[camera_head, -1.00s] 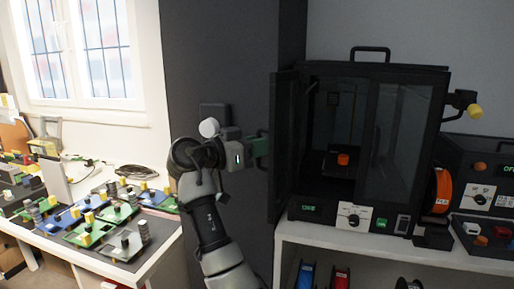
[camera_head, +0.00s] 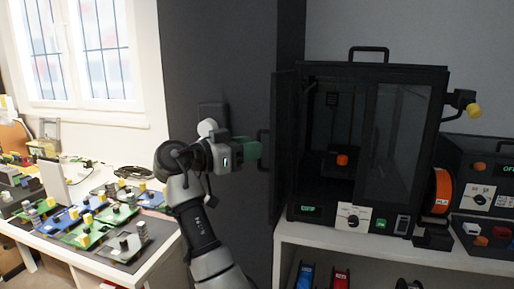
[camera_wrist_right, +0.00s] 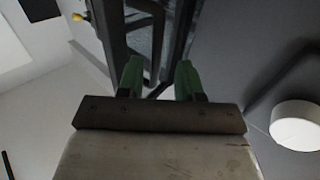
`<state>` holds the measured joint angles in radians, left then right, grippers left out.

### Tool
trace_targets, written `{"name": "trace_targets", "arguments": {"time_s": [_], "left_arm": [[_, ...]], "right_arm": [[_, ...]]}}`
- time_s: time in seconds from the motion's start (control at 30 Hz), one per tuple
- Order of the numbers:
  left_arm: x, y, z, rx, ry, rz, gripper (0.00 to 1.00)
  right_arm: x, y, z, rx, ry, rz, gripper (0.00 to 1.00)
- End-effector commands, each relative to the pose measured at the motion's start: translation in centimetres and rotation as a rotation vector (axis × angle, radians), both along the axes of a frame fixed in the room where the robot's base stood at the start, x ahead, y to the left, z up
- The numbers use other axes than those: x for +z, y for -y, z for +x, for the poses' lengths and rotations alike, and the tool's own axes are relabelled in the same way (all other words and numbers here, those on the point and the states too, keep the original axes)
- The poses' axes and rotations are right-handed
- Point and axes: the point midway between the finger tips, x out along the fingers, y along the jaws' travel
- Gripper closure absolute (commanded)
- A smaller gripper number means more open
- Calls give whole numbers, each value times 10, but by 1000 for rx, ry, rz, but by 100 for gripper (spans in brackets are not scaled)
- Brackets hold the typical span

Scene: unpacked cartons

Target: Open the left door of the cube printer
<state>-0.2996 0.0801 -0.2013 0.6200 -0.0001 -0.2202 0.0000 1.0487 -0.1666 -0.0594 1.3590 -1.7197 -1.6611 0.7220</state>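The cube printer (camera_head: 365,150) is a black box with a top handle, standing on a white shelf unit. Its left door (camera_head: 286,150) is swung outward, so the left half of the front is open; the right door (camera_head: 395,145) is closed. A black bar handle (camera_head: 263,150) is on the open door's outer face. My right gripper (camera_head: 252,150), with green fingers, is just left of this handle. In the right wrist view its fingers (camera_wrist_right: 160,78) are apart, with the dark handle (camera_wrist_right: 158,35) just beyond them. It looks empty. My left gripper is out of view.
A dark wall (camera_head: 215,60) stands close behind my right arm. A table (camera_head: 160,240) with several circuit boards is at left. An orange spool (camera_head: 441,190) and a control box (camera_head: 482,175) are right of the printer. More spools sit on the shelf below.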

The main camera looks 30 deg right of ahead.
Motion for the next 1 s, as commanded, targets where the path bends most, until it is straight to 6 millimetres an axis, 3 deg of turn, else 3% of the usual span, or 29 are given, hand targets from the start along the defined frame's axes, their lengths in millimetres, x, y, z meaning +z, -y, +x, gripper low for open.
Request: {"name": "trace_targets", "arguments": {"time_s": [0.2, 0.4, 1.0], "left_arm": [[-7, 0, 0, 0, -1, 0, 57], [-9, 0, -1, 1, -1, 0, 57], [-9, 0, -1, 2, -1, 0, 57]], "right_arm": [[-1, -47, 0, 2, 0, 0, 64], [0, -75, 0, 1, -1, 0, 64], [0, -82, 0, 0, -2, 0, 64]]}}
